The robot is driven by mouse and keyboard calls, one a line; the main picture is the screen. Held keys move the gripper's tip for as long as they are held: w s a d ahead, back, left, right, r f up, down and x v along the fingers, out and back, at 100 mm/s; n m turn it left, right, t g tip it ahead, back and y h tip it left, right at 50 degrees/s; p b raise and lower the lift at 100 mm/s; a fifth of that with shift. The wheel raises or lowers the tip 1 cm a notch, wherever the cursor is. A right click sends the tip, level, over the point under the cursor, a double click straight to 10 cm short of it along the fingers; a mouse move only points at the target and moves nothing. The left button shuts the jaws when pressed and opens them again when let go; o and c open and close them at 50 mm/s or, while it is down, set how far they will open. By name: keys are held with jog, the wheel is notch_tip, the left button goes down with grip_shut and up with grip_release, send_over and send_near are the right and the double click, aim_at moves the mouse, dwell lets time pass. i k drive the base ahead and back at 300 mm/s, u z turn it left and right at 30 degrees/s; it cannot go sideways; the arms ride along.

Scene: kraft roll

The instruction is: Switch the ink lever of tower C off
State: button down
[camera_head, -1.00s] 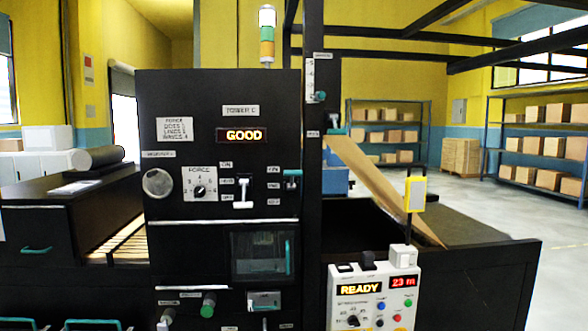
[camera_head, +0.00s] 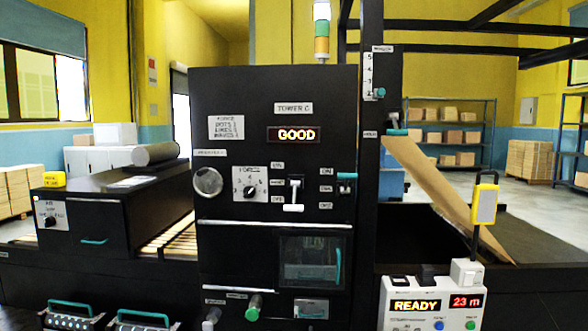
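The black front panel of tower C (camera_head: 210,120) fills the middle of the head view, with a sign reading TOWER C (camera_head: 294,108). A lever with a white handle (camera_head: 294,207) sits right of the FORCE dial, its handle at the low end by the lowest of several small labels. A teal lever (camera_head: 347,177) sits further right, near the upper of its small labels. The labels are too small to read surely, so I cannot tell which is the ink lever. My gripper is not in view.
The display (camera_head: 294,135) reads GOOD. A FORCE dial (camera_head: 249,184), a glass window (camera_head: 312,260) and a green knob (camera_head: 254,307) share the panel. A control box (camera_head: 432,303) reading READY stands at lower right. Teal-handled units (camera_head: 140,320) lie lower left.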

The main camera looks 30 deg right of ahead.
aim_at(347, 176)
jog(key=u, duration=0.1)
jog(key=i, duration=1.1)
jog(key=z, duration=0.7)
